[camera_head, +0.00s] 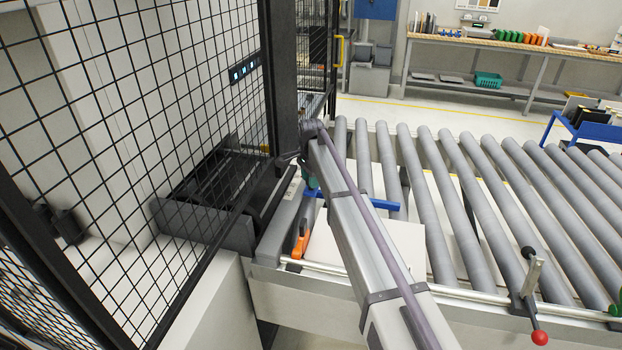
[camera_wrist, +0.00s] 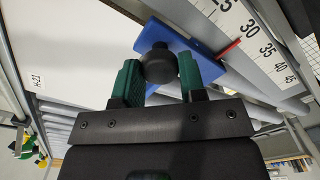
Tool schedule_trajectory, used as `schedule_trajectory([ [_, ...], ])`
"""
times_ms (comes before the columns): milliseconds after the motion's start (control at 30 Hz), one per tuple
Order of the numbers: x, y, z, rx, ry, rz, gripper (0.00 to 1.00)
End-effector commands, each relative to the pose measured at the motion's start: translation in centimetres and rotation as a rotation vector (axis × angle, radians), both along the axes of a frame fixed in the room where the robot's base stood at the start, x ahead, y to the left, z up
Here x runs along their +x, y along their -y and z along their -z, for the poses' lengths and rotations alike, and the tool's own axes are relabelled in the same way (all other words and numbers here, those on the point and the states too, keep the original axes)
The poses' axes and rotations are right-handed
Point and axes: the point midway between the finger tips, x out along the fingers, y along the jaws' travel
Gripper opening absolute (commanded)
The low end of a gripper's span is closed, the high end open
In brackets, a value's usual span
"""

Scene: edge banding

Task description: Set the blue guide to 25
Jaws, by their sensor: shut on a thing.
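The blue guide (camera_head: 386,204) lies across the roller conveyor behind my arm in the head view. It also shows in the wrist view (camera_wrist: 206,66), with a black round knob (camera_wrist: 159,64) on it. My gripper (camera_wrist: 160,76) has green fingers shut on this knob, one on each side. In the head view my gripper (camera_head: 309,182) is mostly hidden by my arm. A white scale (camera_wrist: 252,43) with numbers from 25 to 45 runs beside the guide. The guide's red pointer (camera_wrist: 230,47) points at about 30.
A white panel (camera_head: 408,247) lies on the rollers close to the guide; its label reads H-21 in the wrist view. An orange part (camera_head: 300,243) is at the conveyor's left end. A black mesh fence (camera_head: 150,90) stands left.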

Motion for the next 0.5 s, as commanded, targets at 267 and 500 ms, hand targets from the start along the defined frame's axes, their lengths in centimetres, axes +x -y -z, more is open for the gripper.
schedule_trajectory([
  [267,-0.1,0.0,0.0,0.000,0.000,0.000,0.00],
  [500,-3.4,-0.4,0.0,-0.001,-0.001,-0.001,0.00],
])
